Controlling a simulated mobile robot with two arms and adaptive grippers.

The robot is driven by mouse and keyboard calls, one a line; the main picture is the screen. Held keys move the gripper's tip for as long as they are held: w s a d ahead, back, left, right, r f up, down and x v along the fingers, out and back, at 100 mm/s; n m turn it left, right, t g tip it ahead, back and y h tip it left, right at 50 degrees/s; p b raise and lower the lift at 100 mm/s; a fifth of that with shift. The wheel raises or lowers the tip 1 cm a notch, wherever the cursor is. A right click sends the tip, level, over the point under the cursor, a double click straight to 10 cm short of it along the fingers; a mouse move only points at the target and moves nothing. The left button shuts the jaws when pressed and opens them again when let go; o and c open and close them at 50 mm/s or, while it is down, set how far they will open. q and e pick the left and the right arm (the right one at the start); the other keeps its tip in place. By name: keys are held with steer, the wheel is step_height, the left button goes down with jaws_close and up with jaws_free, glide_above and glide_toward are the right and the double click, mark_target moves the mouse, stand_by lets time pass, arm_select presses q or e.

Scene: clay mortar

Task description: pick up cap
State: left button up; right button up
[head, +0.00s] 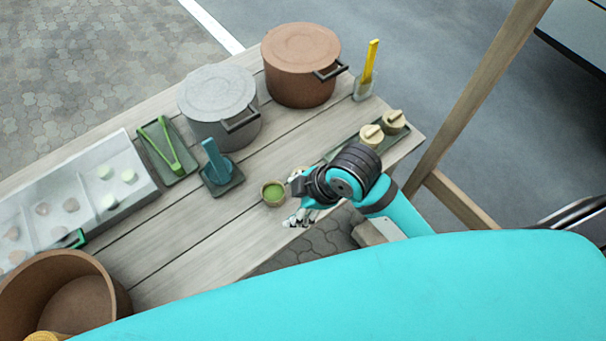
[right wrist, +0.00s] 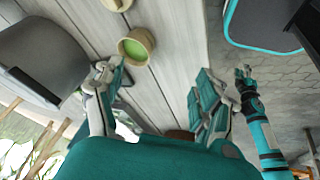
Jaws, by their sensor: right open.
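Two small tan jars with knobbed caps stand on a dark tray; the nearer cap (head: 371,133) and the farther cap (head: 393,117) are in place. A small tan cup with green contents (head: 274,193) stands uncapped near the table's front edge. It also shows in the right wrist view (right wrist: 135,47), beyond the fingertips. My right gripper (head: 299,202) is open just right of the cup, fingers apart. What looks like my left gripper (right wrist: 243,78) shows small in the right wrist view.
A grey pot (head: 218,95) and a copper pot (head: 302,60) stand at the back. A wooden post (head: 480,85) rises at right. Bare planks lie left of the cup.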

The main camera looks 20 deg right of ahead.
steer(key=w+a+r+n+g, duration=0.25)
steer(key=w+n, duration=0.25)
steer(key=n, duration=0.9)
steer(key=w+d+r+n+g+h, duration=0.1)
steer(key=w+d+r+n+h, duration=0.4)
steer(key=d+n, duration=0.45)
steer(key=shift+n+y, duration=0.5)
steer(key=shift+n, duration=0.15)
steer(key=f, duration=0.3)
steer(key=a+f+p, duration=0.1)
steer(key=f, duration=0.3)
steer(key=a+f, duration=0.1)
steer(key=f, duration=0.3)
steer(key=shift+w+f, duration=0.15)
steer(key=shift+w, duration=0.15)
steer(key=shift+s+f+p, duration=0.1)
steer(key=shift+f+p, duration=0.4)
steer(key=shift+f, duration=0.1)
step_height(320, 180, down, 4)
steer(key=shift+a+f+p, duration=0.1)
steer(key=shift+f+p, duration=0.05)
steer(key=shift+p, duration=0.25)
steer(key=shift+c, duration=0.4)
steer(key=c, duration=0.5)
